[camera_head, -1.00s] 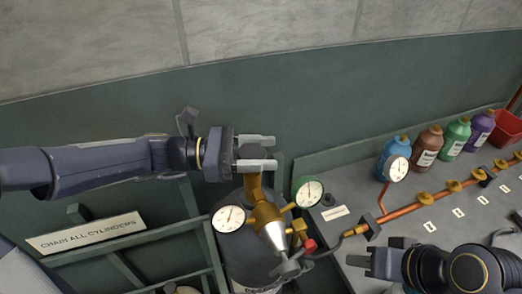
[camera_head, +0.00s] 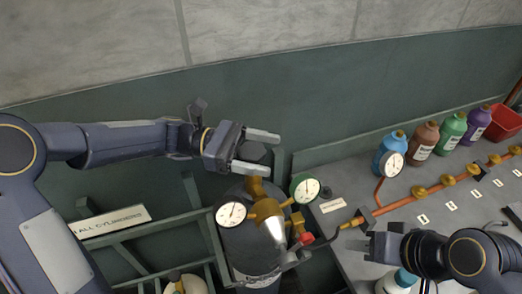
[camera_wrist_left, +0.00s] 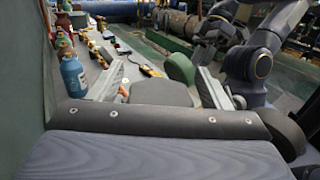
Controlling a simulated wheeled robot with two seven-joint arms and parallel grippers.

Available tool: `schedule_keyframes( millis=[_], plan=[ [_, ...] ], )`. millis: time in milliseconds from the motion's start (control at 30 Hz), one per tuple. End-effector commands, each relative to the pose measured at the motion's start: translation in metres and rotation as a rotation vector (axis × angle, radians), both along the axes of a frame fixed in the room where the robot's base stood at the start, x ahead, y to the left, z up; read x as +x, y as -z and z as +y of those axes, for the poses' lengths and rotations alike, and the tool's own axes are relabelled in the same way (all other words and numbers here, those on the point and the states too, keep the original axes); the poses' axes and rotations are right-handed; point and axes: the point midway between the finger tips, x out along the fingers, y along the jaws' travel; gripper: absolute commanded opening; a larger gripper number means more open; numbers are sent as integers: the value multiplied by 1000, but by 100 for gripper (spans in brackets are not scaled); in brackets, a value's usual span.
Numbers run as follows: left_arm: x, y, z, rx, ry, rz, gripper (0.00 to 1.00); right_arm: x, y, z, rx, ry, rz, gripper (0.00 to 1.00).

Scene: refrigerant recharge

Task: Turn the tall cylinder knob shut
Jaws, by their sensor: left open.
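The tall cylinder (camera_head: 253,243) is grey and stands upright below the brass valve (camera_head: 262,208). Its dark round knob (camera_head: 256,153) sits on top of the valve. My left gripper (camera_head: 263,152) is open, with one finger on the far side of the knob and one on the near side. In the left wrist view the dark knob (camera_wrist_left: 160,92) lies between the two fingers, and I cannot tell whether they touch it. My right gripper (camera_head: 368,248) hovers over the bench's front left part, away from the cylinder; its jaw opening is unclear.
A white gauge (camera_head: 231,212) and a green-rimmed gauge (camera_head: 305,188) flank the valve. A red fitting (camera_head: 306,238) leads to a hose. Copper piping (camera_head: 415,197) and several coloured bottles (camera_head: 423,140) stand on the grey bench to the right. A green rack (camera_head: 130,240) is at left.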

Motion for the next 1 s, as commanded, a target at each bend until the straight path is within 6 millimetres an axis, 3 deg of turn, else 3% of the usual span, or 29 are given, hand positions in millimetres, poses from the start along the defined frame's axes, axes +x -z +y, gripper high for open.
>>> schedule_keyframes(
  millis=[233, 400, 700, 1000],
  plan=[
    [0, -5, 0, 0, -1, -2, 72, 0, 3, 0, 0, 0, 0, 36],
    [-1, -32, 0, -2, 1, -9, 72, 0, 13, 0, 0, 0, 0, 36],
    [-51, -90, 2, 1, -1, -8, 72, 0, 20, 0, 0, 0, 0, 36],
    [-113, -117, 4, 0, 0, -5, 72, 0, 33, 0, 0, 0, 0, 36]
  ],
)
